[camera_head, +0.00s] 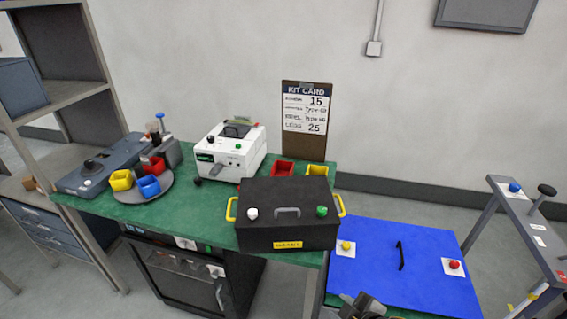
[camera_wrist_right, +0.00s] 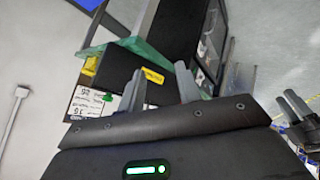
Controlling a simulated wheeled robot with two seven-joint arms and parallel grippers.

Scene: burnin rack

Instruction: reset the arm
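My right gripper (camera_head: 362,300) shows at the bottom edge of the head view, in front of the blue mat. In the right wrist view its two grey fingers (camera_wrist_right: 160,80) stand apart with nothing between them, so it is open and empty. My left gripper is outside the head view. Grey finger-like parts (camera_wrist_right: 292,106) at the right edge of the wrist view look like my left gripper, but their opening is unclear.
A black case (camera_head: 287,232) with yellow side handles stands on the green bench (camera_head: 200,217). Behind it are a white machine (camera_head: 230,150) and a kit card (camera_head: 306,112). A blue board (camera_head: 385,268) lies right, with a grey cart (camera_head: 535,225) beyond.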

